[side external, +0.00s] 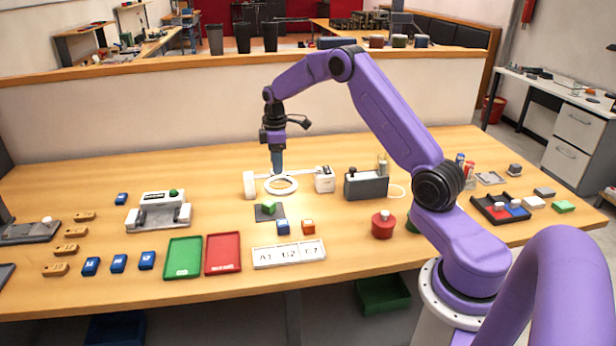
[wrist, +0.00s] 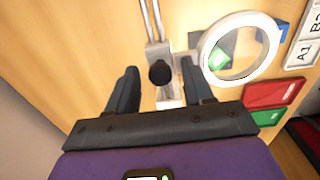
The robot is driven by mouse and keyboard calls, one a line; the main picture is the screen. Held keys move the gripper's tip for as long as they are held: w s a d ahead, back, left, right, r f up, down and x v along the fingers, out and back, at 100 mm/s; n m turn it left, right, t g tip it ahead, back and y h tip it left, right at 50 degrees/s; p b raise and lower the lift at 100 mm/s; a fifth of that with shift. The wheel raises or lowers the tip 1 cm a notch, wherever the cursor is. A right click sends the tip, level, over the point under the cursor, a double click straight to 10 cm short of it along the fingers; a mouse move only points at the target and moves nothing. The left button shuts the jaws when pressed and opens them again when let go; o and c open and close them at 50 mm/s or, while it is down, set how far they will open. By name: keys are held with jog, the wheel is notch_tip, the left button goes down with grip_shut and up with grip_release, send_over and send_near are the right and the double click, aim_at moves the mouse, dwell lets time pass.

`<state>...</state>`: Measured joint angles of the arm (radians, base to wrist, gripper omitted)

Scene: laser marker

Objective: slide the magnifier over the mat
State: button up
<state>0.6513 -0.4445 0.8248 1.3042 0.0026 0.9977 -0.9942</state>
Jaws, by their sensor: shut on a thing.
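The magnifier (side external: 281,184) is a white ring on a slide rail between two white end blocks. In the wrist view its ring (wrist: 205,52) is at the upper right, with a dark knob (wrist: 160,74) to its left. The dark mat (side external: 261,216) lies on the table in front of the ring, with a green block (side external: 269,208) on it. In the wrist view the green block (wrist: 218,56) shows through the ring. My gripper (side external: 277,168) is above the rail, its fingers either side of the knob and shut on it. The finger contact is hard to see.
The left end block (side external: 249,185) and right end block (side external: 324,179) bound the rail. A dark box (side external: 366,186) stands to the right. Blue (side external: 283,227) and orange (side external: 308,227) blocks, a label strip (side external: 289,254), and green (side external: 183,258) and red (side external: 223,253) trays lie nearer the front.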

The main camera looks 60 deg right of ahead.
jog(key=shift+w+a+f, duration=0.85)
jog(key=shift+w, duration=0.05)
jog(key=o, duration=0.4)
notch_tip(320, 180, up, 7)
jog(key=shift+w+a+r, duration=0.15)
jog(key=shift+w+a, duration=0.05)
jog(key=shift+a, duration=0.05)
jog(key=shift+a, duration=0.1)
dwell(0.4)
